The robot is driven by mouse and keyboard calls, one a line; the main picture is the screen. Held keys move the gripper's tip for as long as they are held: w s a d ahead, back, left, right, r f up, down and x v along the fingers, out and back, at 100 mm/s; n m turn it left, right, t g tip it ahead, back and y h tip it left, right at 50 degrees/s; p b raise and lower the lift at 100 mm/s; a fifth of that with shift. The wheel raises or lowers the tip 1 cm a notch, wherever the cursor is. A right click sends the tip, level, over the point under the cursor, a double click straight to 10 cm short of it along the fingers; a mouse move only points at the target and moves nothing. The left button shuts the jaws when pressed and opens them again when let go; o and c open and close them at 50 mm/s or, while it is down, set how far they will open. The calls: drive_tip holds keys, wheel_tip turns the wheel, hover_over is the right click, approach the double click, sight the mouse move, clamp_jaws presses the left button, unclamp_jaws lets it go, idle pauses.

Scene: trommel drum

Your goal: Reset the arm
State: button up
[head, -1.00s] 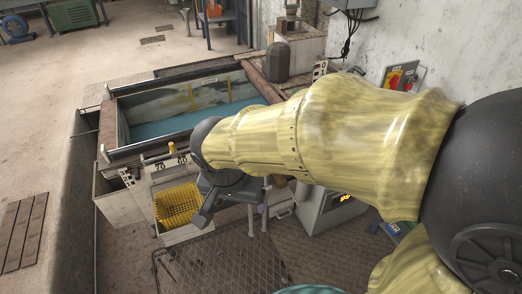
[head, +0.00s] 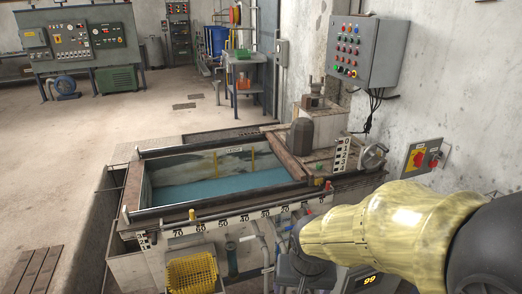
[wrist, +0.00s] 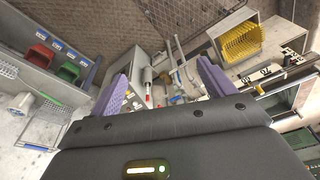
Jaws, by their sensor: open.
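My arm, in a yellow sleeve (head: 400,225), reaches in from the right of the head view. Its dark wrist end shows at the lower middle, in front of the tank (head: 215,213); the fingertips are hard to make out there. In the wrist view my gripper (wrist: 163,87) has its two purple-padded fingers spread wide apart. Nothing is between the pads; machine parts and floor grating show beyond them.
The tank holds blue-green liquid. A yellow basket (head: 192,273) sits at its front; it also shows in the wrist view (wrist: 242,42). A control box (head: 365,50) and a red-switch panel (head: 424,157) are on the right wall. Open floor (head: 60,170) lies left.

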drive_tip(key=d+f+n, duration=0.1)
drive_tip(key=d+f, duration=0.2)
drive_tip(key=d, duration=0.3)
wheel_tip(320, 180, up, 19)
drive_tip(key=p, duration=1.9)
drive_tip(key=shift+s+d, duration=0.25)
drive_tip(key=shift+s, duration=0.2)
